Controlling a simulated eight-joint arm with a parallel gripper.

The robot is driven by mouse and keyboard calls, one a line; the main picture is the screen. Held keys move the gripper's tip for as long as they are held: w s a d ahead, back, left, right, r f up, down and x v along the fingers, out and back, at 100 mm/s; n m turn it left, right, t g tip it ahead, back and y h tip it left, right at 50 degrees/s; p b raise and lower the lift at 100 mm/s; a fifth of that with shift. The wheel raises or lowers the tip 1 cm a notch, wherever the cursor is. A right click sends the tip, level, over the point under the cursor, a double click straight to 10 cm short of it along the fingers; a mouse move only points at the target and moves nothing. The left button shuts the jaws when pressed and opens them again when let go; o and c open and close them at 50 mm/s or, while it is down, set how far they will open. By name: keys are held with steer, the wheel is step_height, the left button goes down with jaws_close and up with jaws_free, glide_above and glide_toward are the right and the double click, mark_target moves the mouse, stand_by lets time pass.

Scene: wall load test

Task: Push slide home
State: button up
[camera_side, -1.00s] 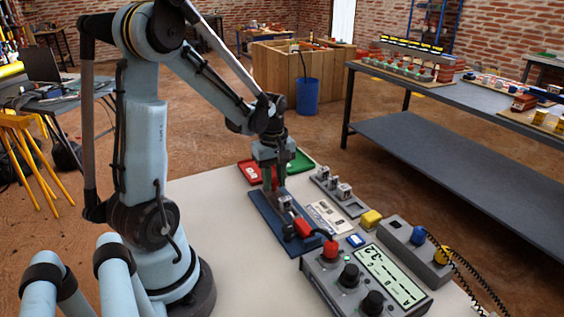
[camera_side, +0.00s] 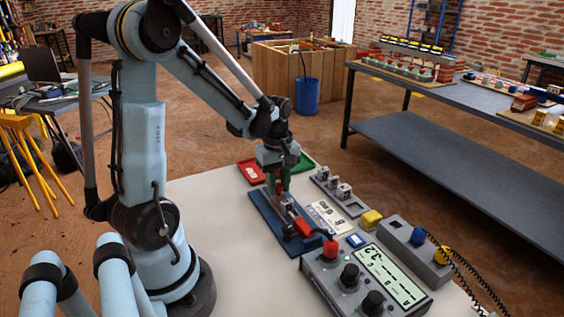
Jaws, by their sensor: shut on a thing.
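A blue base plate (camera_side: 258,212) lies on the pale table and carries the slide (camera_side: 289,212), a grey metal carriage. My gripper (camera_side: 279,189) points down over the far half of the plate. It is shut on a narrow red upright part between its fingers, apparently the slide's handle; the fingers hide most of it. A red block (camera_side: 302,227) sits at the near end of the plate, close in front of the slide. I cannot tell whether they touch.
A grey meter box (camera_side: 368,280) with a lit display and knobs stands at the near end. Red (camera_side: 246,173) and green (camera_side: 304,163) trays lie behind the plate. A grey fixture (camera_side: 340,192), a printed card, a yellow block (camera_side: 371,218) and a connector box (camera_side: 418,251) stand to the right.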

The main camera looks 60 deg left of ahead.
steer(key=shift+d, duration=1.15)
steer(key=o, duration=0.7)
steer(key=shift+o, duration=0.2)
step_height(320, 180, up, 7)
stand_by(0.5)
